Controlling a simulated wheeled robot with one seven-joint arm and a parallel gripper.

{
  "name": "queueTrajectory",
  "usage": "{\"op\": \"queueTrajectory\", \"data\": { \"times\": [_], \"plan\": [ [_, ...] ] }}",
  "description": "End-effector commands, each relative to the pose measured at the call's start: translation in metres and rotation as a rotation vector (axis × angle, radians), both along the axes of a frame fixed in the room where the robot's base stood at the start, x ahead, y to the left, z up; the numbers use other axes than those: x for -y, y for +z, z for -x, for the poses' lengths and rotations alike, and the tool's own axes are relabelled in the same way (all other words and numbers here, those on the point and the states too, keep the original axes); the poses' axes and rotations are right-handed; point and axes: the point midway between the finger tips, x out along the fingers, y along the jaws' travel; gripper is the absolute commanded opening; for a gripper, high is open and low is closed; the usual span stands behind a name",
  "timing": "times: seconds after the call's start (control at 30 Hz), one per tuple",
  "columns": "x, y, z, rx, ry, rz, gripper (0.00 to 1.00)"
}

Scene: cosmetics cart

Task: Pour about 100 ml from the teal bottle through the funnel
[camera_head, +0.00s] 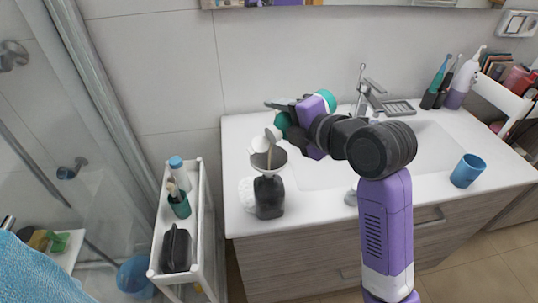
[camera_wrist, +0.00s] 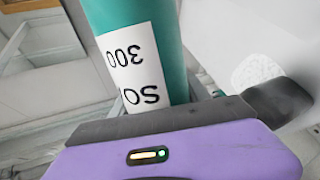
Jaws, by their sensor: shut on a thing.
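The teal bottle (camera_wrist: 140,28) fills the upper middle of the wrist view, with a white label reading "300" upside down. My gripper (camera_head: 286,120) is shut on it above the counter's left part. In the head view the teal bottle (camera_head: 282,122) is mostly hidden by my gripper. It is tilted, its pale end down and to the left. A grey funnel (camera_head: 268,161) sits in the neck of a dark container (camera_head: 270,199) on the counter, just below that end. A thin pale strand shows at the funnel's mouth; I cannot tell whether it is liquid. The level inside is not visible.
A white cart (camera_head: 201,235) with bottles stands left of the counter. The basin and faucet (camera_head: 371,93) lie behind my arm; a blue cup (camera_head: 467,171) stands at the right.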

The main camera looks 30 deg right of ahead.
Motion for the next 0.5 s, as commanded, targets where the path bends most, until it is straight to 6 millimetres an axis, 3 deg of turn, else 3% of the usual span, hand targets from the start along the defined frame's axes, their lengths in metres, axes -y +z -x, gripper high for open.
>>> {"op": "queueTrajectory", "data": {
  "times": [0.5],
  "plan": [
    [0.0045, 0.009, 0.0056, 0.013, 0.0, 0.063, 0.0]
  ]
}}
